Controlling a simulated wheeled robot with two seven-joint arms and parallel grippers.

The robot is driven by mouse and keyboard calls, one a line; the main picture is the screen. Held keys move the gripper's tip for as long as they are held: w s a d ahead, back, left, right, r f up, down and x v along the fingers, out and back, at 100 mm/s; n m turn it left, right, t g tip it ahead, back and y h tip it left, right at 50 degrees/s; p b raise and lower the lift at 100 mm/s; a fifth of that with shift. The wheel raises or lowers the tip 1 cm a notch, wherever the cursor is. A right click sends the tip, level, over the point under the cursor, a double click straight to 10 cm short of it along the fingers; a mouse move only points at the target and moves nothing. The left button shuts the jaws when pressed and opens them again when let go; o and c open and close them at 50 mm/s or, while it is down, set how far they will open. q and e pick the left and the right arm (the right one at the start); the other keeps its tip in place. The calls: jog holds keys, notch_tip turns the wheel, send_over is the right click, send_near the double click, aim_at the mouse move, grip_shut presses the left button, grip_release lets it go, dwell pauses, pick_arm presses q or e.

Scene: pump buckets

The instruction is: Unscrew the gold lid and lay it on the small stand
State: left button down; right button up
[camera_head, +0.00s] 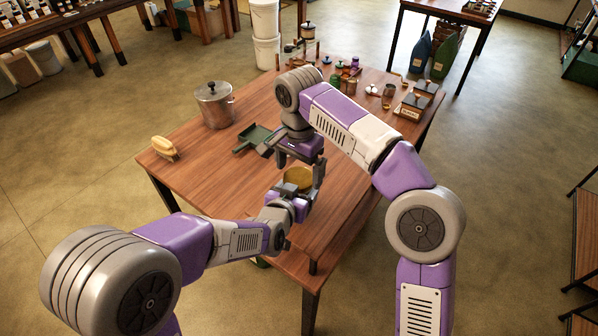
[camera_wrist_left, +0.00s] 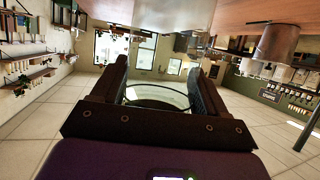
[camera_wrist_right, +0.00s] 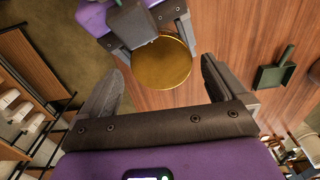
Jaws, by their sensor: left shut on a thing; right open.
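The gold lid (camera_head: 298,177) is a round disc on top of a clear glass jar (camera_wrist_left: 158,96), seen between the left fingers in the left wrist view. My left gripper (camera_head: 294,197) is shut on the jar near the table's front edge. My right gripper (camera_head: 295,161) is open above the lid. The right wrist view shows the lid (camera_wrist_right: 162,63) beyond its spread fingers (camera_wrist_right: 158,84), apart from them.
A dark green tray with a handle (camera_head: 254,137) lies on the wooden table (camera_head: 200,165) behind the grippers. A metal pot (camera_head: 214,105) and a yellow brush (camera_head: 164,148) are at left. Several small jars and boxes (camera_head: 409,107) crowd the far end.

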jog(key=shift+f, duration=0.9)
jog(key=c, duration=1.1)
jog(key=n, duration=1)
jog(key=o, duration=1.1)
jog(key=shift+d, duration=0.1)
jog(key=shift+c, duration=0.2)
jog(key=shift+o, duration=0.4)
